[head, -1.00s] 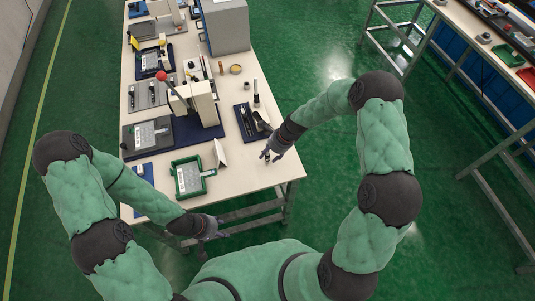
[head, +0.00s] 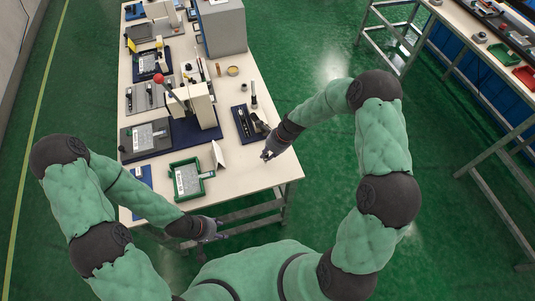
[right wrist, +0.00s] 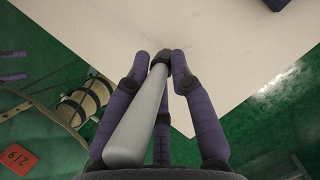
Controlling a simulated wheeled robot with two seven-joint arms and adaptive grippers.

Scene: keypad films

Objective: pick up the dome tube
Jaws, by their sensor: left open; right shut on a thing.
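The dome tube (right wrist: 140,118) is a pale grey cylinder with a dark end in the right wrist view. My right gripper (right wrist: 162,62) is shut on it, with purple fingers on both sides. In the head view the right gripper (head: 267,155) is over the table's right side, close to the edge; the tube is too small there to make out clearly. My left gripper (head: 214,229) is open and empty, in front of the table's near edge.
The pale table (head: 240,187) has bare space at its near right corner. A dark blue tray (head: 240,123) with dark parts lies beyond the right gripper. A green tray (head: 207,176), a folded white card (head: 219,155) and a red-knobbed press (head: 201,104) stand to the left.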

